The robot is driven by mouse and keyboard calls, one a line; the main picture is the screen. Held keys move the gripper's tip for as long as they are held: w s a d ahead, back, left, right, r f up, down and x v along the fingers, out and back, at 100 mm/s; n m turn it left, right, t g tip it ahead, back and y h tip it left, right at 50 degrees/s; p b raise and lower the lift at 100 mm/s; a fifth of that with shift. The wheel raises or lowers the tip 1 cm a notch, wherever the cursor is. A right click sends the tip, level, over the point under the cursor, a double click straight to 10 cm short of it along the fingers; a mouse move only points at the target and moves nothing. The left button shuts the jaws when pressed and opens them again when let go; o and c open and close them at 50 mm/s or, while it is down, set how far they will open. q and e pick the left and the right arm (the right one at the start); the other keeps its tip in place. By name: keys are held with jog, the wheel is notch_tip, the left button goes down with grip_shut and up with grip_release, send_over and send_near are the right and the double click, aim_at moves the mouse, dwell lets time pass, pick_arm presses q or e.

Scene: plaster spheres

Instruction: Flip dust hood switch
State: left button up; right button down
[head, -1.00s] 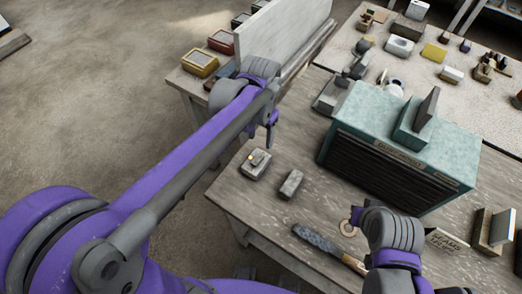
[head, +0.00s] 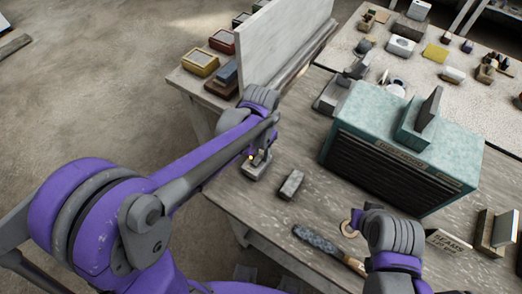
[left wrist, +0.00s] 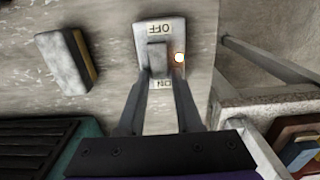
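The switch box (head: 250,174), a small grey box with a glowing lamp, sits near the table's left edge. In the left wrist view the box (left wrist: 157,28) shows OFF and ON labels, a grey rocker (left wrist: 157,57) between them and the bright lamp (left wrist: 180,58) beside it. My left gripper (head: 264,156) is over the box, fingers pointing down. In the left wrist view its fingers (left wrist: 160,80) are apart, tips near the ON end of the rocker; contact cannot be told. My right gripper is mostly hidden by its wrist, near the table's front.
A teal hood (head: 400,150) with a dark grille stands behind, on the table. A grey block (head: 291,184) lies right of the switch box. An upright pale panel (head: 285,45) stands at the back left.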

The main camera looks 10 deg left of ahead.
pick_arm(q)
grip_shut()
jog(key=shift+s+a+r+t+h, duration=0.15)
jog(key=shift+s+t+h, duration=0.25)
jog(key=shift+t, duration=0.6)
jog(key=shift+s+r+t+h, duration=0.15)
jog(key=shift+t+h, duration=0.25)
jog(key=shift+t, duration=0.8)
jog(key=shift+o, duration=2.3)
grip_release()
